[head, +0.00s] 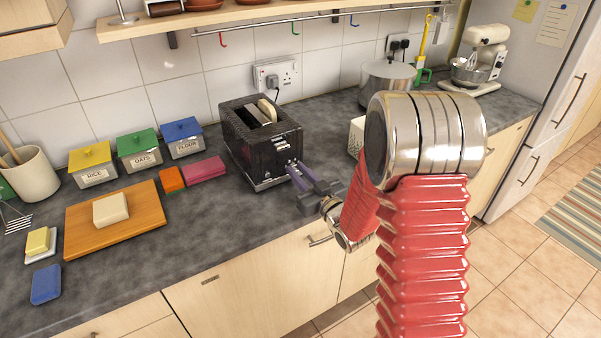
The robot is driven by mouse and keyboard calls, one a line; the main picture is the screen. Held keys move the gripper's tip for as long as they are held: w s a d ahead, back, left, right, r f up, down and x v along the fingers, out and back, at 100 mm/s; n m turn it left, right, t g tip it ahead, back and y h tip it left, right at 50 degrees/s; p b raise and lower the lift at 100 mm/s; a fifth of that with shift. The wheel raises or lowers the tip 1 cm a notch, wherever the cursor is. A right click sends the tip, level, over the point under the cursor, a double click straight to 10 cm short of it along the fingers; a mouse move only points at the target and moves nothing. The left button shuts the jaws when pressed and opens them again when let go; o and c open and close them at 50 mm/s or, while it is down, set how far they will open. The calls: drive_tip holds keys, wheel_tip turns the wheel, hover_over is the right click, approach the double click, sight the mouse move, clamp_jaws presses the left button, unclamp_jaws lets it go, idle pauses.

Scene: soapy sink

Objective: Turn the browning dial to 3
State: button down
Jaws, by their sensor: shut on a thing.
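The black toaster (244,134) stands on the dark worktop with its end turned to the front right. A slice of bread (267,111) shows in one of its slots. My gripper (294,169) reaches in from the right, and its purple fingers meet the toaster's control end. The fingers are closed together on something there, at the place of the browning dial. The fingers cover the dial, so its mark and setting cannot be read. My arm hides part of the worktop to the right.
A wooden board (84,236) with a pale block, a pink sponge (204,169) and labelled tins (139,151) are left of the toaster. A plugged socket (276,75) is behind it. A steel pot (386,80) and a mixer (481,62) stand right. Bare worktop lies in front.

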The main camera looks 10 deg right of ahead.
drive_tip(key=m, duration=0.7)
idle(0.5)
drive_tip(key=c, duration=1.6)
unclamp_jaws()
